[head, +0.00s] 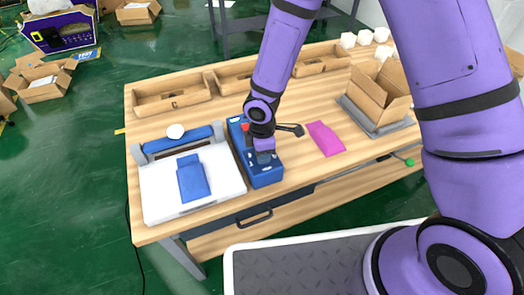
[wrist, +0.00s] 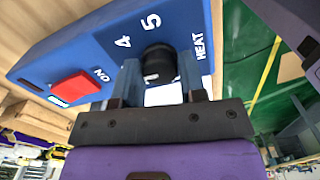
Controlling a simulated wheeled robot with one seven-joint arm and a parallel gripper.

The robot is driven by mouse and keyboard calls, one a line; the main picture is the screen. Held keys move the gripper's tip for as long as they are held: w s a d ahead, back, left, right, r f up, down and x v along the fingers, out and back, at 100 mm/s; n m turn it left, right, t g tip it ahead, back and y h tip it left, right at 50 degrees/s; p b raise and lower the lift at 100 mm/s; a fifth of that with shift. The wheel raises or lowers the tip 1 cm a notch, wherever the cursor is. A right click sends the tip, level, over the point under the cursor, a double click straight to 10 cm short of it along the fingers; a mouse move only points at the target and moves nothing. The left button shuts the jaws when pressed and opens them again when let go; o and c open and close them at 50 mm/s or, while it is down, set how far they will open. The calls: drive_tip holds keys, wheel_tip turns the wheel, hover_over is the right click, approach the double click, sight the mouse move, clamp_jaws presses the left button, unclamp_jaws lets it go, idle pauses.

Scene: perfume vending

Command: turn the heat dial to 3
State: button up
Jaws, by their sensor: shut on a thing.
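The blue control box (head: 264,178) stands on the wooden table, to the right of the white machine, with my gripper (head: 264,157) over its top. In the wrist view its blue panel (wrist: 70,50) carries a red switch (wrist: 75,87) marked ON, the printed numbers 4 and 5, and the word HEAT. The black heat dial (wrist: 158,62) sits between the fingers of my gripper (wrist: 160,80), which is shut on it. A small white mark shows low on the dial. The other numbers are not visible, so I cannot tell the exact setting.
The white machine (head: 160,192) with a blue bar holds a blue pouch (head: 192,178). A magenta pouch (head: 325,138) lies to the right of the control box. An open cardboard box (head: 380,92) stands on a grey tray farther right. Wooden bins (head: 172,98) line the back edge.

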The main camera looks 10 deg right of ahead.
idle(0.3)
drive_tip(key=o, duration=0.9)
wheel_tip(320, 180, up, 11)
drive_tip(key=shift+f, duration=0.1)
